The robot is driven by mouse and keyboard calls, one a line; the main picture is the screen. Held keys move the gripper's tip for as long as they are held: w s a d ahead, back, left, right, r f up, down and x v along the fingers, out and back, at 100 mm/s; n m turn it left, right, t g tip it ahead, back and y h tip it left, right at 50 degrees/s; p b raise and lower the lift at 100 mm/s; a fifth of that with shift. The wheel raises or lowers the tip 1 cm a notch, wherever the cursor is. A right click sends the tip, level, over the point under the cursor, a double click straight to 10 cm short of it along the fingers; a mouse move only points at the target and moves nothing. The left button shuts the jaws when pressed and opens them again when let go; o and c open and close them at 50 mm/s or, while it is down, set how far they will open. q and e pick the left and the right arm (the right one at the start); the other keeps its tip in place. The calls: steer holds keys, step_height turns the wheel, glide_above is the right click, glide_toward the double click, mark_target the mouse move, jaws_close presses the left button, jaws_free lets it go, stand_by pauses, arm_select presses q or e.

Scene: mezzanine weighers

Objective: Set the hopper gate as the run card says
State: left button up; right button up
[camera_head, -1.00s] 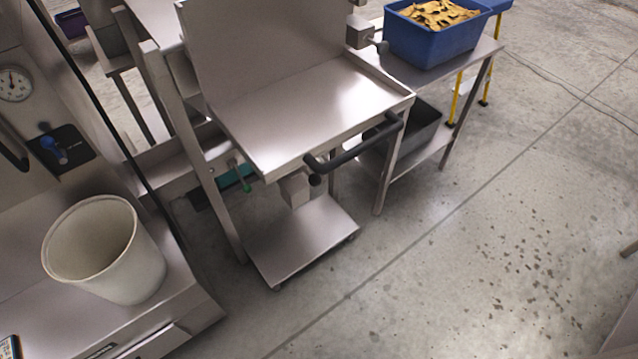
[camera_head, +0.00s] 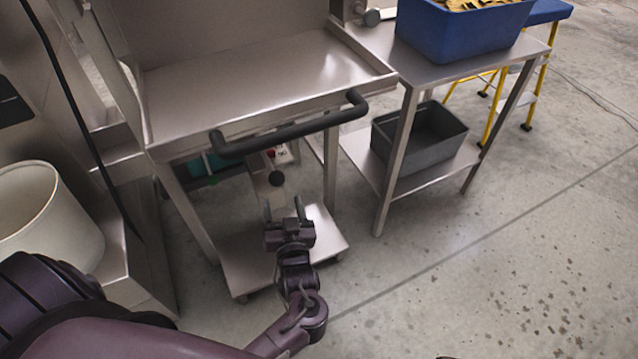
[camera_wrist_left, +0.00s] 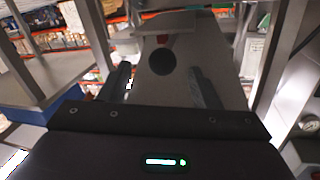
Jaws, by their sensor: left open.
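My left gripper (camera_head: 283,208) is open and empty, low in front of the steel stand. A round black knob (camera_head: 277,179) sits on a grey box under the steel tray, just beyond the fingertips in the head view. A small red part (camera_head: 268,154) shows above it. In the left wrist view, the knob (camera_wrist_left: 161,62) lies between the two fingers of the gripper (camera_wrist_left: 160,72), with no clear contact. I cannot tell which part is the hopper gate. No run card can be made out. My right gripper is not in view.
A black bar handle (camera_head: 290,128) juts from the steel tray (camera_head: 255,80) above my gripper. A steel side table (camera_head: 455,70) at right holds a blue tub (camera_head: 462,32) and, below, a grey bin (camera_head: 420,138). A white bucket (camera_head: 45,215) stands at left. The floor at right is clear.

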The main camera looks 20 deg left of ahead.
mark_target(268, 161)
arm_select(q)
steer(key=shift+w+a+r+n, duration=0.2)
steer(key=shift+w+r+n, duration=0.15)
steer(key=shift+r, duration=0.25)
steer(key=shift+b+x, duration=0.3)
steer(key=shift+x, duration=3.25)
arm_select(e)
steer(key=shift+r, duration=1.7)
arm_select(q)
steer(key=shift+s+a, duration=0.1)
steer(key=shift+c, duration=0.3)
jaws_close()
steer(key=x, duration=0.5)
steer(key=shift+s+a, duration=0.2)
steer(key=shift+a, duration=0.3)
steer(key=shift+w+a, duration=0.25)
steer(key=shift+a, duration=0.05)
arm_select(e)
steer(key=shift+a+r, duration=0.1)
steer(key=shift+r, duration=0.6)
